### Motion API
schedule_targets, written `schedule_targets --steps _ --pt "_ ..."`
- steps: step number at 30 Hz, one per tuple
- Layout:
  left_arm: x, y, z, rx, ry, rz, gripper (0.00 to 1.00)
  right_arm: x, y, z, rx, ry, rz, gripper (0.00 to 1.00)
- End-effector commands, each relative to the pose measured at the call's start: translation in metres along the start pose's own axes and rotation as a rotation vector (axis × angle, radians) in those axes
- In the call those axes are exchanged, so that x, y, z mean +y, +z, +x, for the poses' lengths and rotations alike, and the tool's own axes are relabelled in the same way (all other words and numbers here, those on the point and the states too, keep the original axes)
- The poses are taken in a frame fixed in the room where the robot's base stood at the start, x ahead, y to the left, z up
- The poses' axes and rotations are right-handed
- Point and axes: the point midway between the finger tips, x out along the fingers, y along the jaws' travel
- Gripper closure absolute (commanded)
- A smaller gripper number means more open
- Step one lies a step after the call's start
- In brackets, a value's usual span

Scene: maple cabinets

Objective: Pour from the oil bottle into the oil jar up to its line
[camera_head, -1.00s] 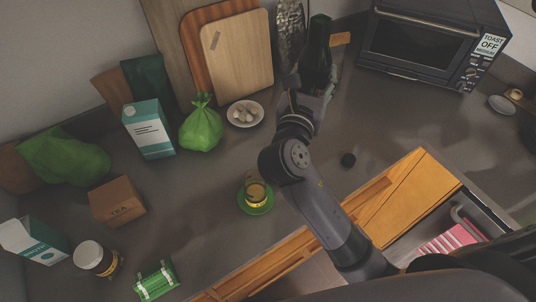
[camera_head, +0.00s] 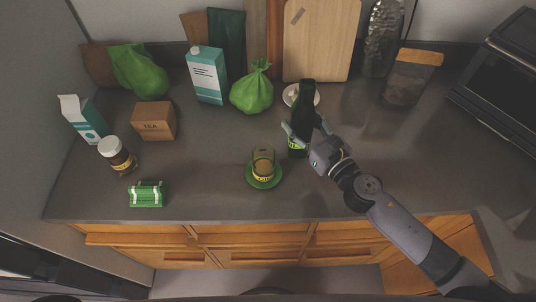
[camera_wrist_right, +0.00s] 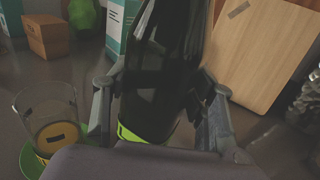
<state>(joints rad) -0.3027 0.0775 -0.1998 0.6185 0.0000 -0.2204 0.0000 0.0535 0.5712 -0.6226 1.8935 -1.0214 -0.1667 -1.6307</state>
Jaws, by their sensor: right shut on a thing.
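The oil bottle (camera_head: 305,103) is dark green glass with a yellow-green label low down. My right gripper (camera_head: 306,137) is shut around its lower part and holds it roughly upright, behind and right of the jar. In the right wrist view the bottle (camera_wrist_right: 160,70) fills the space between the fingers. Whether its base touches the counter I cannot tell. The oil jar (camera_head: 263,158), clear with yellow in its lower part, stands on a green saucer (camera_head: 264,184). The jar (camera_wrist_right: 48,108) also shows left of the gripper in the wrist view. Its line is not clear. My left gripper is out of view.
Behind the bottle are a white bowl (camera_head: 290,96) and a cutting board (camera_head: 320,40). A green bag (camera_head: 252,92) and carton (camera_head: 207,76) stand behind the jar. A tea box (camera_head: 154,121), brown jar (camera_head: 116,154) and green packet (camera_head: 148,194) are left. Counter around the jar is clear.

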Motion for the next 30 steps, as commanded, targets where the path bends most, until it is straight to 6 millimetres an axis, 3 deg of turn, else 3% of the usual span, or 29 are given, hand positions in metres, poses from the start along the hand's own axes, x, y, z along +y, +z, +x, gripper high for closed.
schedule_targets --steps 14,30 --pt "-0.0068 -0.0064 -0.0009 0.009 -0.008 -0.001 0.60 0.0001 0.0010 -0.0003 -0.001 0.006 -0.022 0.96" --pt "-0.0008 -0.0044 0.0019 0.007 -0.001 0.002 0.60 -0.0053 0.0000 -0.0003 -0.002 0.004 -0.261 0.96"
